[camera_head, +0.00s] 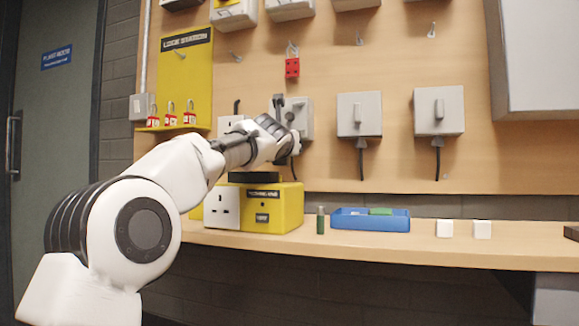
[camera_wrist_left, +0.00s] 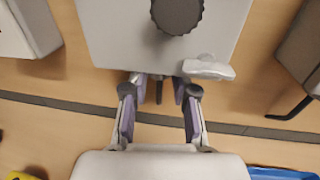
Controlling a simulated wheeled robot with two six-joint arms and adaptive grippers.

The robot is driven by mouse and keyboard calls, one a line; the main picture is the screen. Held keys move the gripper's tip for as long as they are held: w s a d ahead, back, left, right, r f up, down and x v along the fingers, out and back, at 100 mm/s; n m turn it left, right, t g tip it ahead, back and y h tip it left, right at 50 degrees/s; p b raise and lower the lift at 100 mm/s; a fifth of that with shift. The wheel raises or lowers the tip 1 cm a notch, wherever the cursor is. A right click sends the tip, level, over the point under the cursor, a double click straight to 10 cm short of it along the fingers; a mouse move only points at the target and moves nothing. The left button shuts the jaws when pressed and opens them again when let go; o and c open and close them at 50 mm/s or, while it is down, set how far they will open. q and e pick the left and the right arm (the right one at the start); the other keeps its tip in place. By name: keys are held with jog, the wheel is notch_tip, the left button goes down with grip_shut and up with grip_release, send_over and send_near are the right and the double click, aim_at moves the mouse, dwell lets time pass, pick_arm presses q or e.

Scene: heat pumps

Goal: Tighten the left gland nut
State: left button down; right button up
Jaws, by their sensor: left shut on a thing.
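The left isolator box (camera_head: 303,112) is a grey box on the wooden board, partly hidden by my left arm. My left gripper (camera_head: 288,143) is at its underside. In the left wrist view, the box (camera_wrist_left: 110,30) fills the top, with a dark round knob (camera_wrist_left: 177,12) and a pale lever (camera_wrist_left: 208,68). My left gripper's two fingers (camera_wrist_left: 159,88) reach up to its lower edge, one each side of the dark left gland nut (camera_wrist_left: 158,91). They are shut on it, though the exact contact is hard to see. My right gripper is in neither view.
Two more grey boxes, the middle one (camera_head: 360,115) and the right one (camera_head: 439,110), hang to the right with cables below.

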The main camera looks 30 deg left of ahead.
pick_arm(q)
jog(key=n+g+y+p, duration=0.3)
jog(key=p, duration=0.2)
jog(key=n+g+y+p, duration=0.3)
jog(key=p, duration=0.2)
jog(key=w+d+n+g+y+p, duration=0.1)
jog(key=n+g+y+p, duration=0.2)
jog(key=p, duration=0.3)
jog(key=shift+d+n+g+y, duration=0.1)
jog(key=shift+n+g+y, duration=0.2)
jog(key=shift+g+y, duration=0.25)
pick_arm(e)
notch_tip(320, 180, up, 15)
pick_arm(q)
jog(key=c, duration=0.9)
grip_release()
jog(key=v, duration=0.8)
jog(key=shift+r, duration=0.1)
